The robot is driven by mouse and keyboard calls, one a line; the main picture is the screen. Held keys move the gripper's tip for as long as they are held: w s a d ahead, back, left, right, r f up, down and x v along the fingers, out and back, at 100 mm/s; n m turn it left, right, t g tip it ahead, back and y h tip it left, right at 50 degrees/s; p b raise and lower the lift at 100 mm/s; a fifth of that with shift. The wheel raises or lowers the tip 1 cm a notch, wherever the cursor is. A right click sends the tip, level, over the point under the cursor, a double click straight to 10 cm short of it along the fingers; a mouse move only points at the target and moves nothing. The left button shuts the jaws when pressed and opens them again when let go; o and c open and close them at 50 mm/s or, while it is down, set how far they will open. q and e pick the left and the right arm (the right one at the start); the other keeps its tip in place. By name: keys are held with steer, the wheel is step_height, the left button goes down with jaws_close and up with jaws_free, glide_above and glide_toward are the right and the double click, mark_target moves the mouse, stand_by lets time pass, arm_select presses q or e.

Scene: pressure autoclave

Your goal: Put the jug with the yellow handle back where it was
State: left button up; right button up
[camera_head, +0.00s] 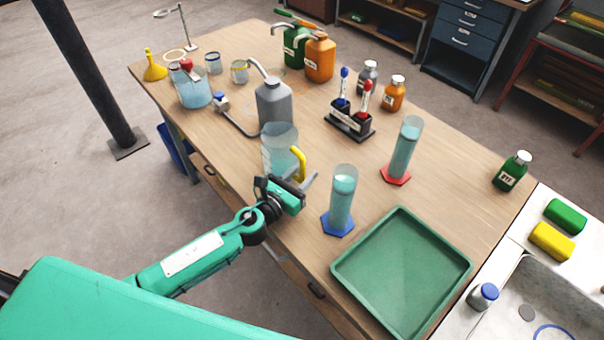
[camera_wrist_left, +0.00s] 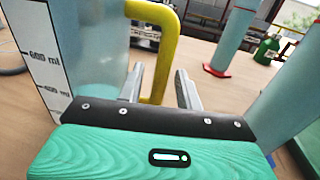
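The clear jug (camera_head: 275,152) with the yellow handle (camera_head: 297,158) stands on the wooden table near its front edge, behind my left gripper. In the left wrist view the jug's graduated wall (camera_wrist_left: 85,50) is on the left, and its yellow handle (camera_wrist_left: 163,50) reaches down between the two fingers. My left gripper (camera_head: 301,179) is open at the handle, with one finger on each side; a gap shows between the handle and the right finger. I cannot tell whether the left finger touches the handle. My right gripper is not in view.
A blue-based cylinder (camera_head: 342,199) stands close to the right of my left gripper. Nearby are a red-based cylinder (camera_head: 405,150), a grey wash bottle (camera_head: 273,103) and a green tray (camera_head: 440,243). A beaker (camera_head: 194,92) stands at the far left, a sink (camera_head: 520,300) at right.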

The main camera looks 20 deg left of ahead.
arm_select(q)
steer(key=shift+r, duration=0.15)
steer(key=b+v, duration=0.3)
steer(key=v, duration=0.8)
steer(key=shift+s+a, duration=0.15)
steer(key=shift+s, duration=0.35)
